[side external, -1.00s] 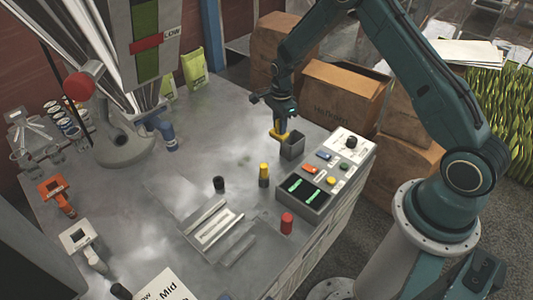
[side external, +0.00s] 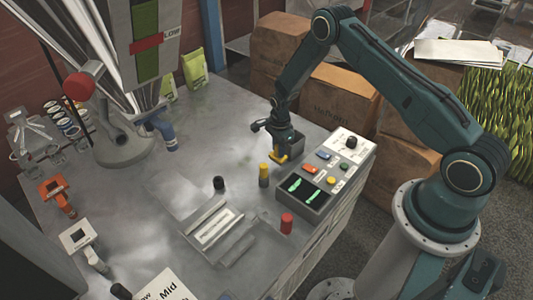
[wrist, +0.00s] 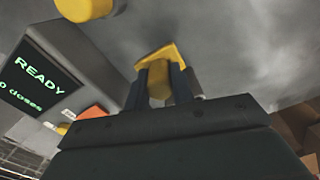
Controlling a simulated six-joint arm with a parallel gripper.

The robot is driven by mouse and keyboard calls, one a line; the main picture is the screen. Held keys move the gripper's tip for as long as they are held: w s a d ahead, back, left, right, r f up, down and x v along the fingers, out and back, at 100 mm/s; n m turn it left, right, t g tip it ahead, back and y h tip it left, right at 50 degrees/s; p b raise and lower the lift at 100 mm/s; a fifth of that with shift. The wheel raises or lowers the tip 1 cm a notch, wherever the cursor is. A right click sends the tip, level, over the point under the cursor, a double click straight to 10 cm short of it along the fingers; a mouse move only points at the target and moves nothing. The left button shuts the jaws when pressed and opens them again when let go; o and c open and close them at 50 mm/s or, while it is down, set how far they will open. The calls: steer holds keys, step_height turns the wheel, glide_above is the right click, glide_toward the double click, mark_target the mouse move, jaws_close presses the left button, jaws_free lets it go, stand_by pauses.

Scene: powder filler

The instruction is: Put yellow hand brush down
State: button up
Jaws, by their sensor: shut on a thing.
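The yellow hand brush (side external: 279,158) is in my gripper (side external: 280,148), just above or at the grey worktop (side external: 215,115); I cannot tell whether it touches. In the wrist view, my gripper (wrist: 162,85) is shut on the yellow brush (wrist: 160,62), with a finger on each side of its handle. The fingers and the gripper body hide part of the brush.
A yellow-topped cylinder (side external: 264,173) stands close by; its yellow top (wrist: 85,8) also shows in the wrist view. The control panel (side external: 305,198) is to the right. A black cylinder (side external: 218,183) and red cylinder (side external: 287,223) stand farther forward.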

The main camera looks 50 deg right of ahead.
steer(key=shift+f, duration=1.75)
steer(key=shift+f, duration=0.15)
steer(key=o, duration=0.9)
steer(key=shift+r, duration=6.15)
